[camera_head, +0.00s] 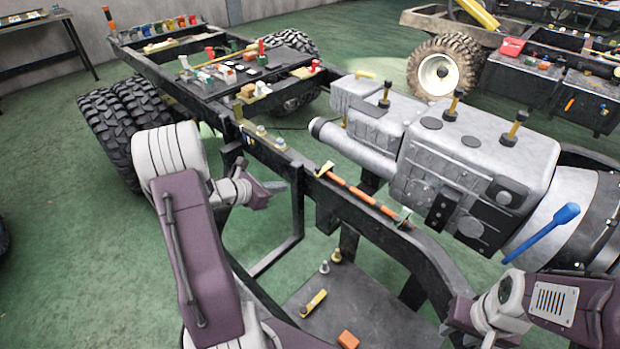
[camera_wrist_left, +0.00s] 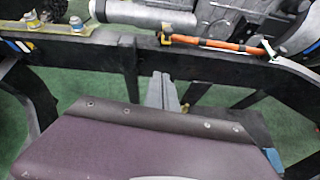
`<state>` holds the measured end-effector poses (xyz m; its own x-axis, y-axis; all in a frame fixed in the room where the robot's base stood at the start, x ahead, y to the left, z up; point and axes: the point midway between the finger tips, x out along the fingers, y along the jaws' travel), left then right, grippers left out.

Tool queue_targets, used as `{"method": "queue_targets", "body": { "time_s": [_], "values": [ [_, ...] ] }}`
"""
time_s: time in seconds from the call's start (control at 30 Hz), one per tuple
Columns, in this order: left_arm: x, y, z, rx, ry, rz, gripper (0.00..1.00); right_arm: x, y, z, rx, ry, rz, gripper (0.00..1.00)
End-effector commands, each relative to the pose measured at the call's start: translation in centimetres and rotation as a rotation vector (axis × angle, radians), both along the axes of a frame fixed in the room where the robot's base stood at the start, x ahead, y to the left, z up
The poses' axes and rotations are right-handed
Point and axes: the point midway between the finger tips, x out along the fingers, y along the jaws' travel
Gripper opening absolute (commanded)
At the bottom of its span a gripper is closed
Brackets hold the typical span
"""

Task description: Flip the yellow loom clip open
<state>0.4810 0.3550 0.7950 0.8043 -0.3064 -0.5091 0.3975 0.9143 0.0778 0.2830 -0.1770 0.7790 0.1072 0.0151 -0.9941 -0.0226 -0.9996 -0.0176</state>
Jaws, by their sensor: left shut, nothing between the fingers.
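The yellow loom clip (camera_head: 325,169) sits on top of the dark chassis rail, at the left end of an orange loom (camera_head: 362,192). The clip also shows in the left wrist view (camera_wrist_left: 166,33), above the fingers; whether its flap is open or closed is too small to tell. My left gripper (camera_head: 277,187) is shut and empty, to the left of the clip and apart from it. Its fingers (camera_wrist_left: 161,82) point at the rail in the left wrist view. My right gripper (camera_head: 452,322) is at the lower right, away from the clip; its jaws cannot be made out.
A pale green clip (camera_head: 403,215) sits at the loom's right end. A grey gearbox (camera_head: 470,160) stands behind the rail, with a blue-handled tool (camera_head: 545,232) near it. A lower plate (camera_head: 340,310) holds small parts. Bolts on a yellowish plate (camera_head: 265,137) lie on the rail further left.

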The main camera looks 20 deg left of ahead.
Motion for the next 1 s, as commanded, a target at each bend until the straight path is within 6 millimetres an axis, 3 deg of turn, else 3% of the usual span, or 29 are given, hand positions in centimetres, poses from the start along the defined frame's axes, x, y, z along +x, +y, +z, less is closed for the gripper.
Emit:
{"method": "queue_targets", "body": {
  "time_s": [0.33,0.77,0.83,1.0],
  "values": [
    [1.0,-0.5,-0.6,0.001,0.001,-0.005,0.00,0.0,0.0,-0.2,0.000,0.000,0.000,0.36],
    [8.2,-3.4,-5.3,0.002,0.000,-0.007,0.00,0.0,0.0,-1.7,0.000,0.000,0.000,0.36],
    [9.0,-3.7,-3.8,0.005,-0.004,-0.006,0.00,0.0,0.0,-1.1,0.000,0.000,0.000,0.36],
    [10.2,-4.4,-2.5,0.004,-0.001,-0.006,0.00,0.0,0.0,-0.9,0.000,0.000,0.000,0.36]
  ]
}}
